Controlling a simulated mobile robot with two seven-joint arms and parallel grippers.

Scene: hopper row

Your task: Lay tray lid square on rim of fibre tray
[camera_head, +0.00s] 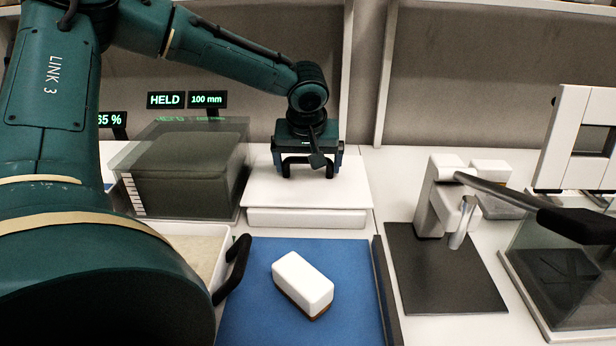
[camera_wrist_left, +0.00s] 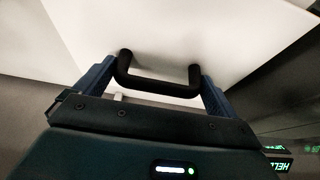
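The tray lid (camera_head: 345,192) is a flat white plate with a black bar handle (camera_wrist_left: 160,85). My left gripper (camera_head: 310,166) is above it, its blue fingers at the two ends of the handle in the left wrist view, shut on it. The white fibre tray (camera_head: 305,219) shows only as a front wall below the lid. The lid overhangs this wall slightly at both sides and looks roughly parallel to it. I cannot tell whether the lid touches the rim, which is hidden. My right gripper is not in view.
A clear bin with grey contents (camera_head: 190,170) stands close left of the lid. In front lies a blue mat (camera_head: 250,300) with a white block (camera_head: 303,280). A lever device (camera_head: 440,200) on a dark plate (camera_head: 445,280) and a glass box (camera_head: 570,280) stand at right.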

